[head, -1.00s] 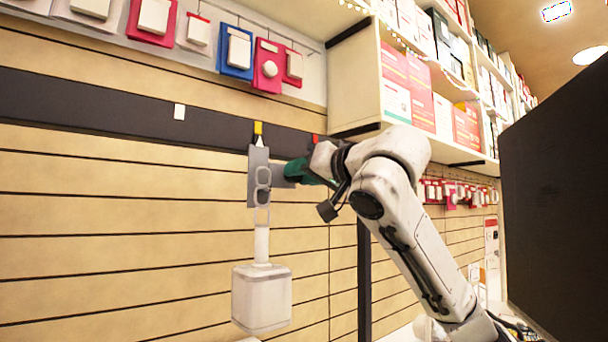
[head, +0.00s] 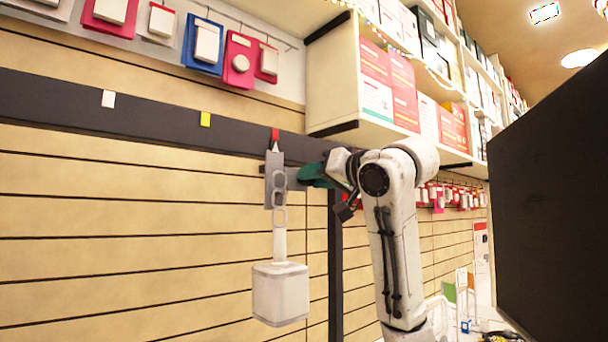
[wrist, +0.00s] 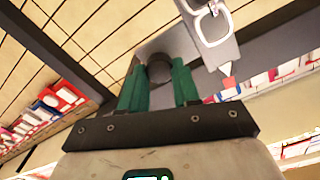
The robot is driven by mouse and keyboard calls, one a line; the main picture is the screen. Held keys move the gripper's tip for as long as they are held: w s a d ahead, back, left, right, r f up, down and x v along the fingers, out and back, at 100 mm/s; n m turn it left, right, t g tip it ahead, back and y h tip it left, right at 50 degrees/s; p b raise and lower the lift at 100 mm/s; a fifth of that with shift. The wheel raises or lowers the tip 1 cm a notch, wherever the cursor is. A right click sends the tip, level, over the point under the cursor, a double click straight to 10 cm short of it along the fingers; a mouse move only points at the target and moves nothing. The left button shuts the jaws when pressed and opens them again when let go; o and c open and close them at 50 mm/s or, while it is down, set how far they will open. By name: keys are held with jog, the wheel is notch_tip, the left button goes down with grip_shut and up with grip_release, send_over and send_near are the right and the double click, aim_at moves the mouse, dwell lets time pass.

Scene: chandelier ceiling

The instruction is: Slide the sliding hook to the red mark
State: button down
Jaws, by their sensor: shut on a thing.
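The sliding hook (head: 270,190) is a grey plate with a pale pointed tip at its top, on the dark rail (head: 150,117). Its pointer is directly below the red mark (head: 275,133), lined up with it as far as the head view shows. The yellow mark (head: 205,119) and the white mark (head: 108,98) are to the left. A white block (head: 280,293) hangs from the hook on a link. My gripper (head: 303,174) is at the plate's right side. In the wrist view its green fingers (wrist: 158,86) are shut around the hook's dark round knob (wrist: 158,69).
Packages hang on pegs above the rail, including a blue one (head: 203,45). A white shelf with boxes (head: 390,85) juts out at the upper right. A large dark panel (head: 550,190) stands at the right. The slatted wall left of the hook is clear.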

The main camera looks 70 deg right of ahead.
jog(key=shift+d, duration=0.15)
jog(key=c, duration=0.8)
grip_release()
jog(key=shift+s, duration=0.1)
jog(key=b+v, duration=0.3)
jog(key=v, duration=0.7)
jog(key=shift+s, duration=0.3)
